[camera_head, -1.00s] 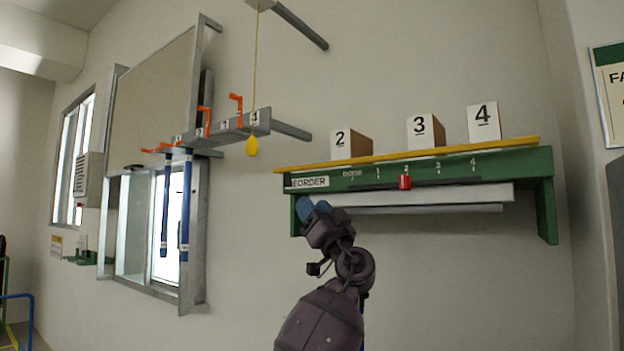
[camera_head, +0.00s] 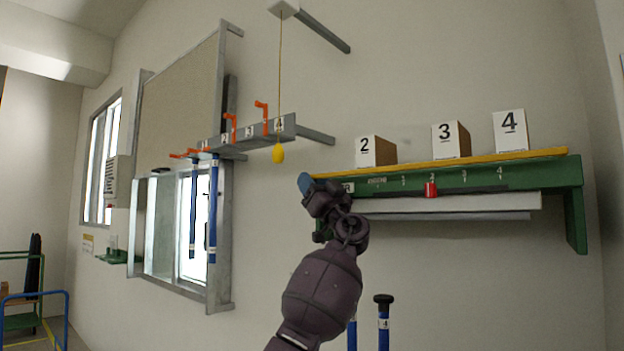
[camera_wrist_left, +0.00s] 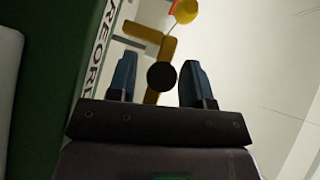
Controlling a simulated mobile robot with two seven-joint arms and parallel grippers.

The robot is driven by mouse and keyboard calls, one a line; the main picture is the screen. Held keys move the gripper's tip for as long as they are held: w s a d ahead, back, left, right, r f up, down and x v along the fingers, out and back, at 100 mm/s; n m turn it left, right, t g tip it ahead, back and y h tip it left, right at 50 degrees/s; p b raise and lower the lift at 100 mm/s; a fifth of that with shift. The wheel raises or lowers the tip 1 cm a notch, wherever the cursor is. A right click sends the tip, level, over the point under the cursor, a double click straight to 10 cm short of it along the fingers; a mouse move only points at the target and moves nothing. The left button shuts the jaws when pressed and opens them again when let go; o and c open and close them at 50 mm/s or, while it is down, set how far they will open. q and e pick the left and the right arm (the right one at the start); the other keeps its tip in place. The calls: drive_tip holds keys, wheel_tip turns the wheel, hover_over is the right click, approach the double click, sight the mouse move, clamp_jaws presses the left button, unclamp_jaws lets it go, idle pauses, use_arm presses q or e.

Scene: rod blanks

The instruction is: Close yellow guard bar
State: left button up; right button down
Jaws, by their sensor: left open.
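The yellow guard bar (camera_head: 450,160) runs along the top front edge of the green shelf (camera_head: 575,215). My left gripper (camera_head: 305,182) is at the shelf's left end, close to the bar's left end, with blue fingers pointing up. In the left wrist view my left gripper (camera_wrist_left: 158,82) is open. A yellow bar piece with a crosspiece (camera_wrist_left: 160,50) shows between and beyond the fingers, and a dark round shape covers part of it. I cannot tell whether the fingers touch it. My right gripper is not in view.
Boxes numbered 2 (camera_head: 375,151), 3 (camera_head: 450,140) and 4 (camera_head: 510,131) stand on the shelf. A red slider (camera_head: 431,190) sits on its front. A yellow pull (camera_head: 278,153) hangs on a cord left of the gripper. Blue-handled tools hang from a grey rack (camera_head: 250,135).

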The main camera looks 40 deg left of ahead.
use_arm(q)
drive_tip(key=shift+a+r, duration=0.2)
drive_tip(key=shift+w, duration=0.1)
drive_tip(key=shift+c, duration=0.3)
drive_tip(key=c, duration=0.7)
